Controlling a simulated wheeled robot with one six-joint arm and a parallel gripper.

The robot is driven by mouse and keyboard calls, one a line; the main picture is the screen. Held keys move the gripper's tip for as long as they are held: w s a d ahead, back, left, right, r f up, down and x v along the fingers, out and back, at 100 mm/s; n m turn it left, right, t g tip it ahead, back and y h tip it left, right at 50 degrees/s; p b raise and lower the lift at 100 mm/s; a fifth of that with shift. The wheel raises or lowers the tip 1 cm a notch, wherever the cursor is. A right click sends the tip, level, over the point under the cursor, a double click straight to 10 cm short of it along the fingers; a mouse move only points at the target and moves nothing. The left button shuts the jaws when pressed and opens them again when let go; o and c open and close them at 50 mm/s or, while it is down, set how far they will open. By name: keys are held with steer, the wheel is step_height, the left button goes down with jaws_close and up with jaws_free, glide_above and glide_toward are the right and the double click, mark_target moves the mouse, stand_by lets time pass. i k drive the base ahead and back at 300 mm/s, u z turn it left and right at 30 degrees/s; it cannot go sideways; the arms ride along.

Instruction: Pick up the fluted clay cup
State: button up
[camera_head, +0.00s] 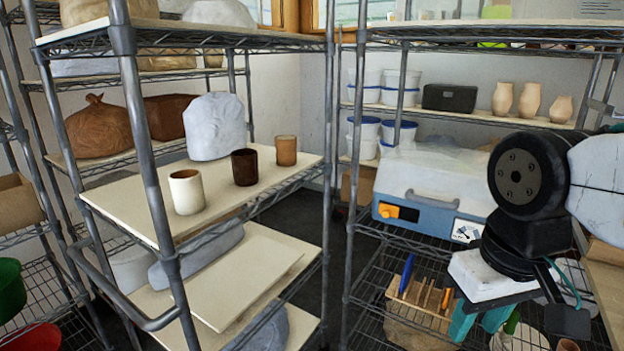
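Three small cups stand upright in a row on the board-topped shelf at left centre: a cream cup (187,192), a dark brown cup (244,167) and a tan-orange cup (286,150). At this size I cannot tell which of them is fluted. My gripper (480,324), with teal fingers, hangs at the lower right, well to the right of the cups and apart from them. Its fingers stand apart and I see nothing held between them.
Grey posts (147,140) of the wire rack stand in front of the cup shelf. A plaster-white lump (214,126) sits behind the cups. A blue-and-white case (430,190) and a wooden rack (420,303) of tools are near my arm. Dark floor shows between the racks.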

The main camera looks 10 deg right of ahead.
mark_target(244, 162)
steer(key=z, duration=0.2)
steer(key=k, duration=0.45)
steer(key=u, duration=0.8)
steer(key=i, duration=1.1)
steer(key=u, duration=0.3)
